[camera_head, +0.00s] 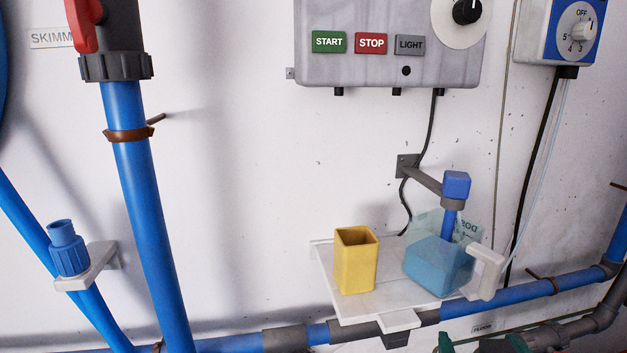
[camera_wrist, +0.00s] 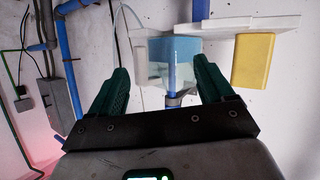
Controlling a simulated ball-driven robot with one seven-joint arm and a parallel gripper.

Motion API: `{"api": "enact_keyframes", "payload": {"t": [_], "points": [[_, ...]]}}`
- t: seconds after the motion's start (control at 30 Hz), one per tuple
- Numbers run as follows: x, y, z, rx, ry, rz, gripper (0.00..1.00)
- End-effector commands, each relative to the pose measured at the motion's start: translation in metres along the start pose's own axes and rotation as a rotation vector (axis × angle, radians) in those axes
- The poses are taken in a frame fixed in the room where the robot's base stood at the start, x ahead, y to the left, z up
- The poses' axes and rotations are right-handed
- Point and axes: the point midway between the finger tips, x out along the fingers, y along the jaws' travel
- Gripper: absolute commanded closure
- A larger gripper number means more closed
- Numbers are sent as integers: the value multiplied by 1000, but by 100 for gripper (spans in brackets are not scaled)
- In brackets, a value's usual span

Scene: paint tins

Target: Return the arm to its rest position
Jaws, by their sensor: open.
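My gripper (camera_wrist: 161,64) is open, with its two green fingers apart and nothing held between them. A clear container with blue liquid (camera_head: 438,265) stands on the small white shelf (camera_head: 375,302). In the wrist view, which looks upside down, the blue container (camera_wrist: 174,50) appears beyond and between the fingers, apart from them. The rest of my arm is mostly out of view.
A yellow open-topped cup (camera_head: 356,262) stands on the shelf left of the container. A white handle piece (camera_head: 485,272) juts out at the right. Blue pipes (camera_head: 545,289) run below. A grey control box (camera_head: 390,45) hangs above.

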Motion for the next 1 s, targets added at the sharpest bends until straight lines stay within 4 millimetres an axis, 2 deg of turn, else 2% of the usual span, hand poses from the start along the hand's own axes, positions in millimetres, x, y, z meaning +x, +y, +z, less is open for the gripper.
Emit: {"api": "enact_keyframes", "payload": {"t": [0.03,0.13,0.27,0.3,0.4,0.53,0.6,0.7,0.83,1.0], "points": [[7,6,26,-20,-65,-2,19],[16,16,83,-60,-213,-21,19],[15,33,173,-105,-442,-62,19],[10,39,200,-115,-513,-77,19],[-7,51,265,-128,-683,-120,19],[-39,63,334,-128,-872,-178,19],[-56,66,360,-125,-948,-207,19],[-73,70,384,-117,-1022,-236,19],[-84,71,397,-112,-1061,-255,19],[-84,71,398,-112,-1063,-257,19]]}}
